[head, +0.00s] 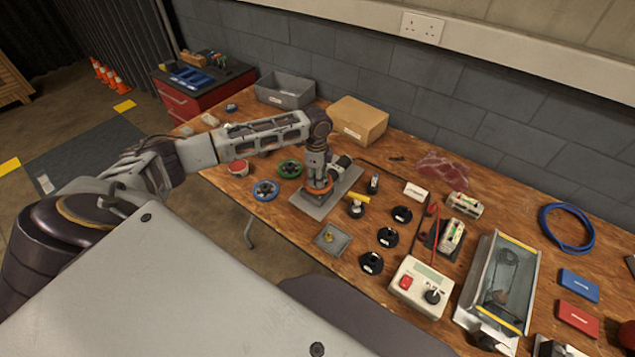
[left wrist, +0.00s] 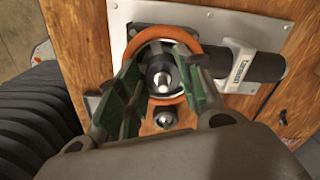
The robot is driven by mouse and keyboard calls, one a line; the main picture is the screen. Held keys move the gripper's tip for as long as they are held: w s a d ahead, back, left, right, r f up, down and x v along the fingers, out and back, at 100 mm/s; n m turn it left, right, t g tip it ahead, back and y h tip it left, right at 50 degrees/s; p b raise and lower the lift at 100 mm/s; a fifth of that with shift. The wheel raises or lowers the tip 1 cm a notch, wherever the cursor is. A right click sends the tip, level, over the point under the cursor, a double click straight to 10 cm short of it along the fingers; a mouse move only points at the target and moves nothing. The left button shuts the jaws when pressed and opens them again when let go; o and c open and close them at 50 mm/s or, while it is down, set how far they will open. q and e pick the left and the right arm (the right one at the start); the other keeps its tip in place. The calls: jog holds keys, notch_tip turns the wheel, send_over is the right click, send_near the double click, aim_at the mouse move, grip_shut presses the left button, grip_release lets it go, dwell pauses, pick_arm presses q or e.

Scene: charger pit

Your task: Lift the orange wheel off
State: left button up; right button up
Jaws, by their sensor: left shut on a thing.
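The orange wheel (head: 319,189) is a ring low on a grey metal plate (head: 312,209) on the wooden bench. In the left wrist view the orange wheel (left wrist: 163,32) surrounds a dark hub with a bright metal tip (left wrist: 160,79). My left gripper (head: 318,184) points down over it. In the left wrist view the left gripper's green-lined fingers (left wrist: 160,75) are on either side of the hub and shut on the wheel. I cannot tell whether the wheel is clear of its seat. The right gripper is not in view.
A blue wheel (head: 265,190) and a green wheel (head: 290,169) lie left of the plate. A black cylinder (left wrist: 250,66) with a white bracket sits beside the orange wheel. Several black discs (head: 387,237), a grey control box (head: 421,287) and a cardboard box (head: 358,121) stand nearby.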

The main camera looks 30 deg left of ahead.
pick_arm(q)
jog(key=shift+s+a+f, duration=0.1)
jog(key=shift+s+f, duration=0.2)
jog(key=shift+f, duration=0.35)
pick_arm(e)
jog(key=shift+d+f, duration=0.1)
pick_arm(q)
jog(key=shift+r, duration=0.2)
grip_shut()
jog(key=shift+w+r, duration=0.3)
jog(key=shift+r, duration=0.25)
notch_tip(320, 180, up, 9)
jog(key=shift+w+f, duration=0.1)
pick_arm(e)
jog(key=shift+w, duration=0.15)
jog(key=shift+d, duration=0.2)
